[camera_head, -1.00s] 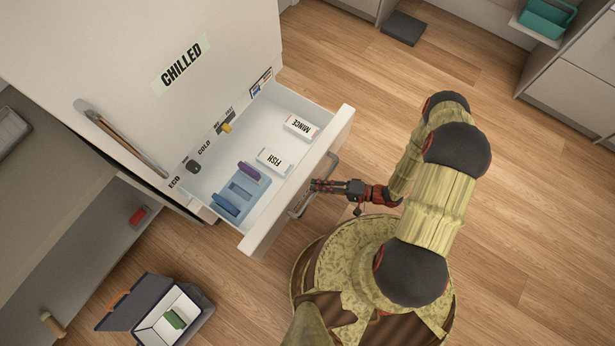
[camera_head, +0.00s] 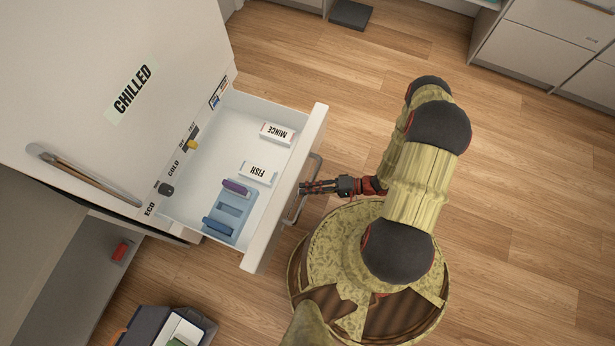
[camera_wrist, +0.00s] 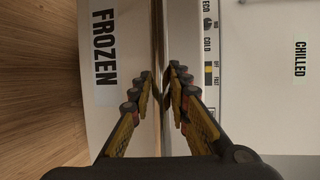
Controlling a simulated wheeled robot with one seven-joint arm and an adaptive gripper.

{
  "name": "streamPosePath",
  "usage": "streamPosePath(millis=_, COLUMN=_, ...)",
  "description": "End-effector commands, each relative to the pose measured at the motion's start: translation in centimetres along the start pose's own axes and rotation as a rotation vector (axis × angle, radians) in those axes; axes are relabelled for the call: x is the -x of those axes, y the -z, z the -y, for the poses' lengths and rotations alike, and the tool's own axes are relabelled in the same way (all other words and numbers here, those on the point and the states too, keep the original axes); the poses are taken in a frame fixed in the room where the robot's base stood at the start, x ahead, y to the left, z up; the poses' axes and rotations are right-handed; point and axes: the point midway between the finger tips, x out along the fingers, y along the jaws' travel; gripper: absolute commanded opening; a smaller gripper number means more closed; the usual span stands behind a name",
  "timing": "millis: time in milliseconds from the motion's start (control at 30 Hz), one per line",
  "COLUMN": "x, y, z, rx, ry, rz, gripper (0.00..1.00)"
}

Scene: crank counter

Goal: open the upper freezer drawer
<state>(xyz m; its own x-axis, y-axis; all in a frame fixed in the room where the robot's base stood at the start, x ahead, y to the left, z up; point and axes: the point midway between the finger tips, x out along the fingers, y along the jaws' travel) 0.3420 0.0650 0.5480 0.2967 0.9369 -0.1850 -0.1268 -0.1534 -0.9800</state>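The upper freezer drawer (camera_head: 285,200) stands well out from the white fridge-freezer (camera_head: 95,60), open toward my base. A bar handle (camera_head: 316,172) is on its front. The wrist view shows the handle (camera_wrist: 158,60) as a shiny bar, beside a front panel labelled FROZEN (camera_wrist: 104,50). My gripper (camera_head: 303,187) is at the handle, with its fingers (camera_wrist: 160,80) closed in on either side of the bar. Exact finger contact is hard to see. Inside the drawer lie a FISH box (camera_head: 258,172), a MINCE box (camera_head: 276,134) and a blue tray (camera_head: 232,212).
The fridge door above has a long handle (camera_head: 85,175) and a CHILLED label. Dials (camera_head: 190,146) sit on the strip behind the drawer. An open cool box (camera_head: 165,328) stands on the floor at lower left. Wooden floor is free to the right (camera_head: 520,200).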

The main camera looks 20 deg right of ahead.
Motion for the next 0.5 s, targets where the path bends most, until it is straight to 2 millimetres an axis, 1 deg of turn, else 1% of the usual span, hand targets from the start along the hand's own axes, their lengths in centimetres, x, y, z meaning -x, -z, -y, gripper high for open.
streamPosePath(millis=33, x=0.03, y=0.09, z=-0.04, rx=0.001, ry=-0.001, rz=-0.001, gripper=0.2)
streamPosePath(millis=300, x=-0.01, y=0.0, z=0.04, rx=-0.001, ry=0.002, rz=0.0, gripper=0.35)
streamPosePath(millis=500, x=-0.02, y=-0.03, z=0.07, rx=-0.001, ry=0.002, rz=0.0, gripper=0.35)
